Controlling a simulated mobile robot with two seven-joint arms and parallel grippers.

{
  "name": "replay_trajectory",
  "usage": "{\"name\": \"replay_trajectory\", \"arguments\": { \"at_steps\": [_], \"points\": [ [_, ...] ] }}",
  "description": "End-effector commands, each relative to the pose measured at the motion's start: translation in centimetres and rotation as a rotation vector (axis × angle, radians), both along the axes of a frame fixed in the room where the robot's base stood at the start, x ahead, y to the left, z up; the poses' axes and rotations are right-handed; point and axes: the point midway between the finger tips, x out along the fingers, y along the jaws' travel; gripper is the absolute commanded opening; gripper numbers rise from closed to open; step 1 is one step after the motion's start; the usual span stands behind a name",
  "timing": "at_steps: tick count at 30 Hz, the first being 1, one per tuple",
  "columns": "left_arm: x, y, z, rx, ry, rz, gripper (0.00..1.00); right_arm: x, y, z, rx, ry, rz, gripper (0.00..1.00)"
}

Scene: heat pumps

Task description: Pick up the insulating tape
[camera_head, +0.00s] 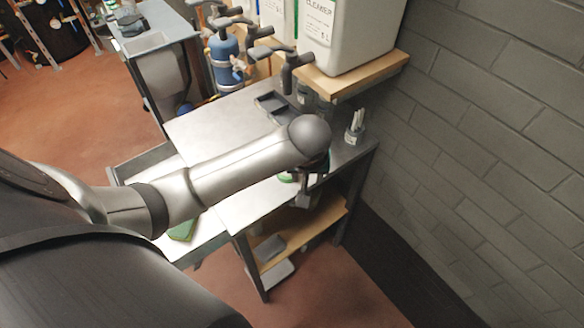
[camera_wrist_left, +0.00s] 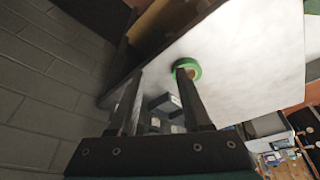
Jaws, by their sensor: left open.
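The insulating tape, a green ring (camera_wrist_left: 195,66), lies on the pale worktop in the left wrist view, just beyond the tip of the right-hand finger, which overlaps its edge. In the head view only a sliver of green (camera_head: 286,178) shows below my arm, mostly hidden. My left gripper (camera_wrist_left: 160,75) is open, with nothing between its fingers. In the head view it hangs over the right part of the worktop (camera_head: 305,196), partly hidden by my forearm. My right gripper is in neither view.
A grey brick wall (camera_head: 490,130) stands close on the right. A wooden shelf (camera_head: 355,76) carries large white cleaner containers (camera_head: 350,30). A cup with white sticks (camera_head: 355,128) and a black tray (camera_head: 277,105) stand on the worktop. An open drawer (camera_head: 150,160) juts out left.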

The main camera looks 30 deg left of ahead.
Motion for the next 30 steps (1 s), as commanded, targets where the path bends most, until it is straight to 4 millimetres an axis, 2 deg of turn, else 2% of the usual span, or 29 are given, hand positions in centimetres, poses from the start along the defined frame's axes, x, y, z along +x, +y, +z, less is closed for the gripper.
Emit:
{"name": "replay_trajectory", "arguments": {
  "at_steps": [1, 3, 6, 9, 11, 24, 30],
  "points": [
    [0.7, 0.8, 2.1, 0.019, -0.015, 0.047, 0.49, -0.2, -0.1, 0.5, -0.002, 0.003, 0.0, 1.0],
    [1.2, 1.7, 3.8, 0.034, -0.024, 0.114, 0.49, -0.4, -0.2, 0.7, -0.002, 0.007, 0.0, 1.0],
    [1.4, 2.5, 5.4, 0.049, -0.035, 0.181, 0.49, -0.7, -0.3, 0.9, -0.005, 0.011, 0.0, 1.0],
    [1.5, 2.9, 5.9, 0.057, -0.037, 0.213, 0.49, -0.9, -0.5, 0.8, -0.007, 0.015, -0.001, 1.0],
    [1.6, 3.1, 5.4, 0.059, -0.036, 0.222, 0.49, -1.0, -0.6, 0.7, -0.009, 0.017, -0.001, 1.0],
    [4.0, 5.0, -2.0, 0.057, -0.038, 0.22, 0.49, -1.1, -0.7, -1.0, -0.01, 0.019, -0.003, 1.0],
    [4.4, 5.4, -3.2, 0.056, -0.039, 0.219, 0.49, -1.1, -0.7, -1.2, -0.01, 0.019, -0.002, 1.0]
  ]
}}
